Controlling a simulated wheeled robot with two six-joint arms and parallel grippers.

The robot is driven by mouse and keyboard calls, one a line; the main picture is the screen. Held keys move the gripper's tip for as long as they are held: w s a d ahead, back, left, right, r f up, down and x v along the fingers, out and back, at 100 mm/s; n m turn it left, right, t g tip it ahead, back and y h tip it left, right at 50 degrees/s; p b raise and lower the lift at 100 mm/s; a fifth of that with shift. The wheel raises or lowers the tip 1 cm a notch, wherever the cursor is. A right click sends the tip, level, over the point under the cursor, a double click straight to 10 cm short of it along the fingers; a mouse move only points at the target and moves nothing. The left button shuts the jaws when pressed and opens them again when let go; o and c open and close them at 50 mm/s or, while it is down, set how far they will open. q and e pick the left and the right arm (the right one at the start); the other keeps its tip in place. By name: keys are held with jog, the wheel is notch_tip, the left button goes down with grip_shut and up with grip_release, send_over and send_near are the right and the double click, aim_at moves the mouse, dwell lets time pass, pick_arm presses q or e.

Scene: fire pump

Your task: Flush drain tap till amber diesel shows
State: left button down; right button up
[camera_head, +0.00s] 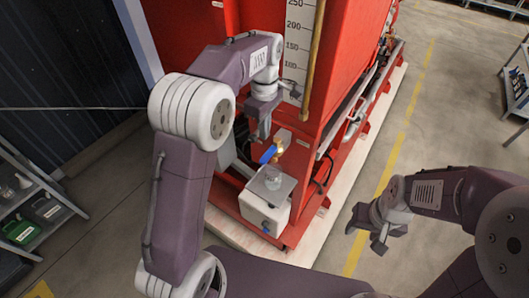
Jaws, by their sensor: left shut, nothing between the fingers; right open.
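A brass drain tap (283,140) with a blue lever (268,154) sits low on the front of the red tank (350,70). A small clear glass jar (272,179) stands below it on a grey plate on top of a white box (262,208). The jar's contents are too small to make out; no amber shows. My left gripper (262,130) is shut and empty, pointing down just above and left of the tap; I cannot tell whether it touches it. My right gripper (368,228) is open and empty, over the floor to the right of the pallet.
A white level scale (297,40) and a brass-coloured tube (314,75) run up the tank front. A shelf (40,190) with a green container (20,230) stands at the left. Another rack is at the right edge. The floor right of the pallet is clear, with yellow lines.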

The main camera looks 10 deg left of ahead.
aim_at(262, 161)
pick_arm(q)
notch_tip(262, 161, down, 9)
jog(key=shift+f+p, duration=0.2)
jog(key=shift+p, duration=0.4)
jog(key=shift+s+a+f, duration=0.15)
jog(key=shift+s+f, duration=0.05)
jog(key=shift+f, duration=0.2)
jog(key=shift+f, duration=0.1)
jog(key=shift+w+f+b, duration=0.1)
jog(key=shift+b, duration=0.2)
jog(key=f+t+b, duration=0.1)
jog(key=t+b, duration=0.1)
jog(key=b, duration=0.2)
jog(key=s+f+t+h+b, duration=0.1)
jog(key=f+t+b, duration=0.1)
jog(key=b, duration=0.3)
jog(key=shift+a+b, duration=0.15)
jog(key=shift+b, duration=0.15)
jog(key=shift+t+h+b, duration=0.3)
jog(key=shift+r+p, duration=0.25)
jog(key=shift+p, duration=0.05)
dwell(0.6)
